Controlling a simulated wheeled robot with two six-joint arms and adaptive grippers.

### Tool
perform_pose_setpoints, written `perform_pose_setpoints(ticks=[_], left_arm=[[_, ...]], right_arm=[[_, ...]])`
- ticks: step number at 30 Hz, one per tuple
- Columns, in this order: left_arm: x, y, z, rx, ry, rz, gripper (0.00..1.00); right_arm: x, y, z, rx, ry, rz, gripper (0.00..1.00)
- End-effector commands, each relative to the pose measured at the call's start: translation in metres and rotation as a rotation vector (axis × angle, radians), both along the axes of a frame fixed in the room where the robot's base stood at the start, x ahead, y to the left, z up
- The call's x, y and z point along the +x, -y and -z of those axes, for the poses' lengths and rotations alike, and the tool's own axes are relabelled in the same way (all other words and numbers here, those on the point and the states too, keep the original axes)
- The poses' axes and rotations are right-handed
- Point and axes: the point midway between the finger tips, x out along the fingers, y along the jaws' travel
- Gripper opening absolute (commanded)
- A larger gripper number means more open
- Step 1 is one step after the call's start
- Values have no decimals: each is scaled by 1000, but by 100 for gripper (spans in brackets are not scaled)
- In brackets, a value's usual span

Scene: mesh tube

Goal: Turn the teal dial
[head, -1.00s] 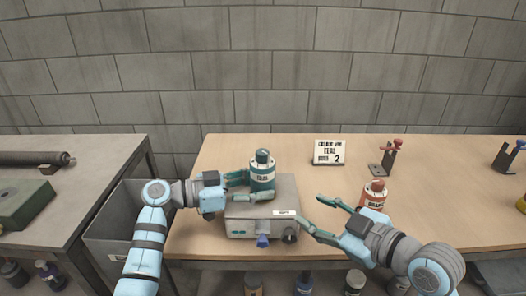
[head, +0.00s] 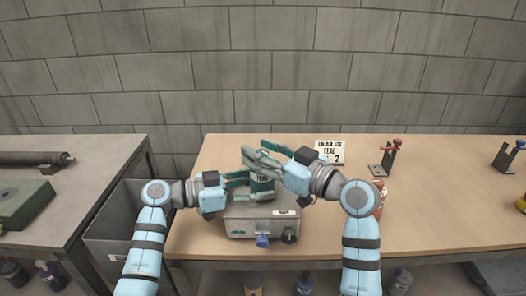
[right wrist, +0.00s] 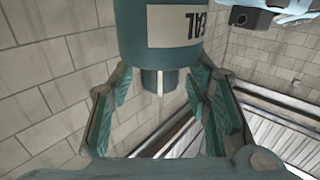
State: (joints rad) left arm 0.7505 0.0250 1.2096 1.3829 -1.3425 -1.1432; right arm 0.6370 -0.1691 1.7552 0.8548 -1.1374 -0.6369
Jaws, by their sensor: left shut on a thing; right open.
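The teal bottle (head: 262,186), with a white label, stands upright on the grey box (head: 250,225). My left gripper (head: 250,189) is shut on its body from the left. My right gripper (head: 262,154) is open over the bottle's top, hiding its cap in the head view. In the right wrist view the bottle (right wrist: 128,35) appears upside down. A narrow teal and grey top piece (right wrist: 152,82) points down from it between the open fingers (right wrist: 158,98), apparently touching neither. No separately marked teal dial shows.
The box front has a blue knob (head: 262,240) and a dark knob (head: 290,236). A sign (head: 330,151) reading TEAL and 2 stands behind. A red-topped bottle (head: 379,188) is partly hidden by my right arm. The table's right side has free room.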

Motion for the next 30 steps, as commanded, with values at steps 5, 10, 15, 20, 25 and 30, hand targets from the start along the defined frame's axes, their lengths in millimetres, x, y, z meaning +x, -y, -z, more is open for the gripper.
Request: perform_pose_setpoints(ticks=[5,10,15,20,25,30], left_arm=[[0,0,0,1,-1,1,31],[0,0,0,0,-1,1,31],[0,0,0,1,-1,1,31],[0,0,0,0,-1,2,31],[0,0,0,0,0,1,31],[0,0,0,0,0,1,31]], right_arm=[[0,1,0,0,0,1,36],[0,1,0,0,0,1,9],[0,0,0,1,-1,13,0],[-1,0,0,2,-1,104,0],[0,1,1,-1,-1,115,0],[0,1,0,-1,-1,115,35]])
